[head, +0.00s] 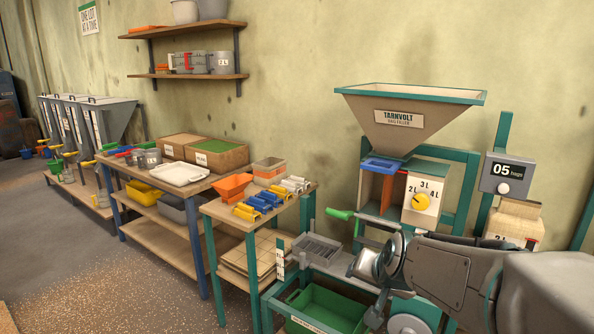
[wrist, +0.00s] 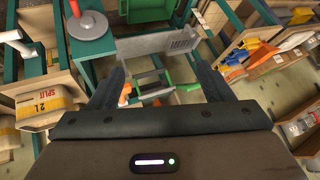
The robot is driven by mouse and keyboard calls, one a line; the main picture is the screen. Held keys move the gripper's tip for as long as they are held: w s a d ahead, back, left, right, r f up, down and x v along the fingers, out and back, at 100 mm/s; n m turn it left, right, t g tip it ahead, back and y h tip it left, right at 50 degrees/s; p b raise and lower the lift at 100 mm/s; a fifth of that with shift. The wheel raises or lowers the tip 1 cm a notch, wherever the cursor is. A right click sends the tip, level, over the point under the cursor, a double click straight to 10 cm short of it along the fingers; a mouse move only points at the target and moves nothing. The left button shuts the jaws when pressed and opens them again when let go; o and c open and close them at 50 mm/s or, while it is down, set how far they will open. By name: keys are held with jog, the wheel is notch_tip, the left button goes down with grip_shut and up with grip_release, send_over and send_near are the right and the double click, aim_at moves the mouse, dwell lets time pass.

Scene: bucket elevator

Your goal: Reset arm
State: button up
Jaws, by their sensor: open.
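My gripper (wrist: 158,88) shows in the wrist view with its two dark fingers spread apart. I see nothing held between them. Beyond the fingertips are a grey slotted tray (wrist: 158,43) and green and teal frame parts, seen from above. In the head view my arm (head: 440,270) reaches in from the lower right, in front of the bag filler (head: 400,118). I cannot make out the fingertips there.
The filler's dial box (head: 423,203) and a green lever (head: 340,214) stand close behind the arm. A green crate (head: 325,308) lies low beside it. A small table (head: 222,211) with scoops stands left. A paper bag (wrist: 40,108) is left in the wrist view. Open floor (head: 70,240) lies left.

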jog(key=s+f+n+g+p, duration=0.2)
jog(key=s+n+g, duration=0.2)
jog(key=s, duration=1.4)
jog(key=shift+s+a+n+g+h, duration=0.15)
jog(key=shift+s+n+g+h, duration=0.15)
jog(key=shift+g, duration=0.3)
